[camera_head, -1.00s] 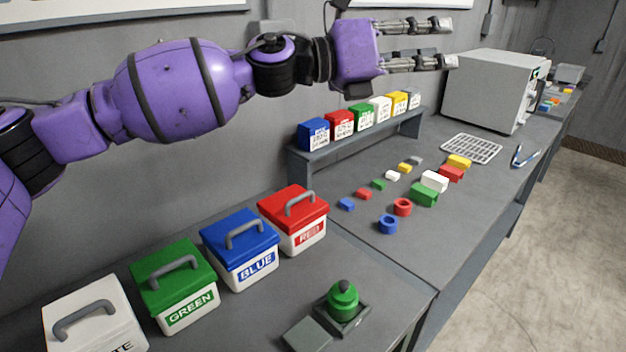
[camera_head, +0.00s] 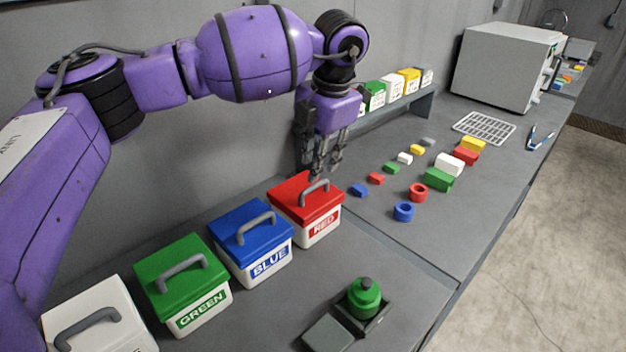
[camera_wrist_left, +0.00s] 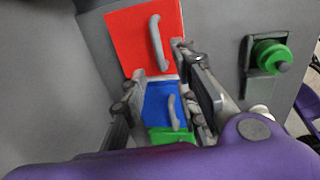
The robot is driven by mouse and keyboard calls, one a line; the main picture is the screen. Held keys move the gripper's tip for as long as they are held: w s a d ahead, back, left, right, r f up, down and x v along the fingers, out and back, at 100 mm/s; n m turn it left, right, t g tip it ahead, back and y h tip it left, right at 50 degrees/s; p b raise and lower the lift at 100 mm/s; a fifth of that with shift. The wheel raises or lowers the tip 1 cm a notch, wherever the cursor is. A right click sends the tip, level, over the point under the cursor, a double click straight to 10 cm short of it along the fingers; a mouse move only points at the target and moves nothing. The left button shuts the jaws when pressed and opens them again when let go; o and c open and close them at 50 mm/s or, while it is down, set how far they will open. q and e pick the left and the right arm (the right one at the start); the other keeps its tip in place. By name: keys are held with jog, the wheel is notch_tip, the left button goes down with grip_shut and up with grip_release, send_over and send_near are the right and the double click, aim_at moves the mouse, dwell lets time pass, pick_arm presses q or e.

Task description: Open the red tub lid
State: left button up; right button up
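The red tub (camera_head: 319,232) stands on the bench with its red lid (camera_head: 290,195) on and a grey handle (camera_head: 315,191) across the top. My left gripper (camera_head: 325,172) points down just above the back of the red lid, near the handle. In the left wrist view the gripper (camera_wrist_left: 158,62) is open, with its fingers apart and nothing between them. The red lid (camera_wrist_left: 125,40) and its handle (camera_wrist_left: 157,42) show beyond the fingertips there. Whether a fingertip touches the handle is unclear. My right gripper is not in view.
The blue tub (camera_head: 269,262), green tub (camera_head: 204,312) and white tub (camera_head: 135,343) stand in a row beside the red one, lids on. A green knob-like object (camera_head: 364,297) sits on a dark holder in front. Coloured blocks lie on the bench to the right; a small shelf (camera_head: 385,125) stands behind.

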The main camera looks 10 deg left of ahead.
aim_at(311, 188)
pick_arm(q)
jog(key=x, duration=0.7)
jog(key=shift+r, duration=0.1)
grip_shut()
